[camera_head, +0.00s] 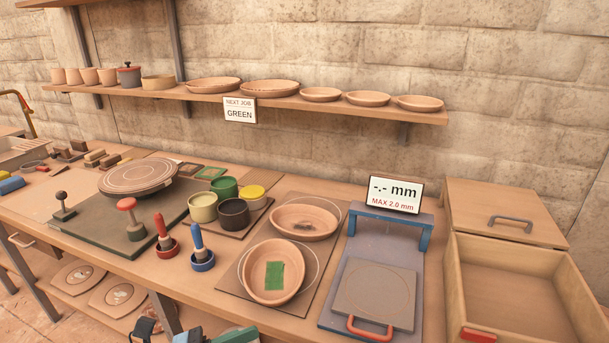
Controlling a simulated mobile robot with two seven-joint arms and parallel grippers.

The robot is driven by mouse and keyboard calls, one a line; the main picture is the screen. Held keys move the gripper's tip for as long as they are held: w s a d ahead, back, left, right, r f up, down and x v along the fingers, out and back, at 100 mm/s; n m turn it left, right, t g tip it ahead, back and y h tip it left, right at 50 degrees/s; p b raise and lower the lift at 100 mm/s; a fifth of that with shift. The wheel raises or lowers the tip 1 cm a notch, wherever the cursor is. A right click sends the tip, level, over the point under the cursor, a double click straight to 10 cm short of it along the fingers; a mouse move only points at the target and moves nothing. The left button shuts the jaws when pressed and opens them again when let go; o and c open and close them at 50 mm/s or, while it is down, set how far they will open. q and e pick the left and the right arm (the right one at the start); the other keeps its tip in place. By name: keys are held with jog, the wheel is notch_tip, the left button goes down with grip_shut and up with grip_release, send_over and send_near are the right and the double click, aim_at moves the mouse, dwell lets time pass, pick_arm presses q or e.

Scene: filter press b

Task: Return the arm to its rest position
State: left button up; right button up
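At the bottom edge of the head view, left of centre, dark, grey-blue and teal parts show in front of the bench (110,250). They look like pieces of my own arm, cut off by the frame. No fingertips can be made out, so whether a gripper is open or shut does not show. No arm reaches over the bench top. A plate with a green patch (258,285) and another plate with a dark mark (304,222) lie on a board, apart from any gripper.
A round wheel (138,177), glaze pots (203,207), red (163,232) and blue-handled (199,243) tools and a gauge press (375,290) reading "-.- mm" crowd the bench. An open wooden drawer box (520,290) is at right. A shelf (300,102) holds bowls; a sign (239,110) reads "GREEN".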

pick_arm(q)
jog(key=s+a+f+n+t+y+p, duration=0.15)
jog(key=a+f+n+t+y, duration=0.35)
jog(key=n, duration=1)
jog(key=s+a+f+n+t+y, duration=0.25)
jog(key=f+n+t+y, duration=0.35)
jog(key=n, duration=0.8)
jog(key=s+a+f+n+g+y+p, duration=0.1)
jog(key=s+f+n+g+y, duration=0.2)
jog(key=s+f+n, duration=0.5)
jog(key=s+a+f+n+g+y, duration=0.2)
jog(key=s+f+n+g+y, duration=0.1)
jog(key=s+f+n+g, duration=0.3)
jog(key=s+f+n, duration=0.2)
jog(key=s+f, duration=0.1)
jog(key=s, duration=0.1)
jog(key=shift+s+a+f+p, duration=0.25)
jog(key=shift+f+p, duration=0.05)
jog(key=shift+p, duration=0.1)
pick_arm(e)
jog(key=shift+t, duration=0.6)
jog(key=w+r, duration=0.2)
jog(key=r, duration=0.1)
jog(key=w+r, duration=0.1)
jog(key=shift+w+d+r, duration=0.2)
jog(key=shift+d+r, duration=0.05)
jog(key=shift+r, duration=0.15)
